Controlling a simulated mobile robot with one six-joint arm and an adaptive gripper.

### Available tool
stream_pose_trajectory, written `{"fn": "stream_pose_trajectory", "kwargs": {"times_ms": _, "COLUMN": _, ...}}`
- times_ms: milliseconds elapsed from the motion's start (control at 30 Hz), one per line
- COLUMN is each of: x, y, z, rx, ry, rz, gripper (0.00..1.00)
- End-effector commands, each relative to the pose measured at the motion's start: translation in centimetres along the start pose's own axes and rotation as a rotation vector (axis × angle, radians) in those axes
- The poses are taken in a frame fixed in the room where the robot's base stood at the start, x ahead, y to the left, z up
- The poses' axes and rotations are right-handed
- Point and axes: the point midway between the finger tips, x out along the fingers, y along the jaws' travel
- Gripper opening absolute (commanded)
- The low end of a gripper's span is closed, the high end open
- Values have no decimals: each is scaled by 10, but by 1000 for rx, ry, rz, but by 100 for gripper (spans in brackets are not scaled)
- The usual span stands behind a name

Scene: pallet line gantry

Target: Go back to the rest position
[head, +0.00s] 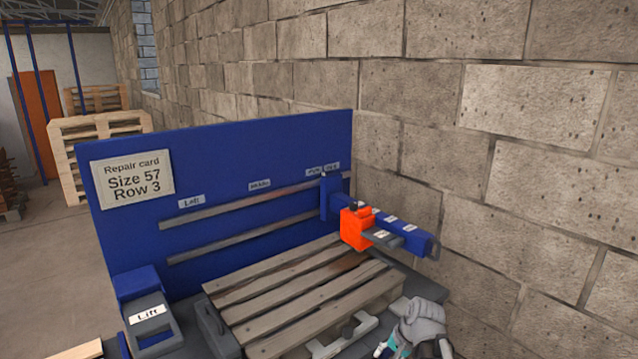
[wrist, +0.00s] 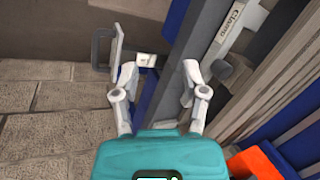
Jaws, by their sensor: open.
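My gripper (wrist: 158,80) is open in the wrist view, with its two grey fingers spread apart and nothing between them. Beyond the fingers are a dark post, a blue part and a grey handle labelled Clamp (wrist: 235,25). In the head view, part of my arm shows at the bottom right, beside the right front corner of a wooden pallet (head: 300,290). The fingertips are not clear in that view.
A blue board (head: 130,235) with a repair card (head: 133,179) stands behind the pallet. An orange block on a blue arm (head: 355,230) overhangs the pallet's back right. A Lift box (head: 150,320) is at left. A block wall (head: 540,200) closes the right side. Stacked pallets (head: 95,150) stand far left.

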Motion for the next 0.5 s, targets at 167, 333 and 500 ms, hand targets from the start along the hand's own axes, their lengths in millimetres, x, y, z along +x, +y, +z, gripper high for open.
{"fn": "stream_pose_trajectory", "kwargs": {"times_ms": 167, "x": -2, "y": 15, "z": 43, "rx": -281, "ry": -37, "rz": 206, "gripper": 57}}
{"fn": "stream_pose_trajectory", "kwargs": {"times_ms": 333, "x": -6, "y": 26, "z": 61, "rx": -444, "ry": -70, "rz": 330, "gripper": 57}}
{"fn": "stream_pose_trajectory", "kwargs": {"times_ms": 500, "x": -8, "y": 30, "z": 66, "rx": -498, "ry": -84, "rz": 374, "gripper": 57}}
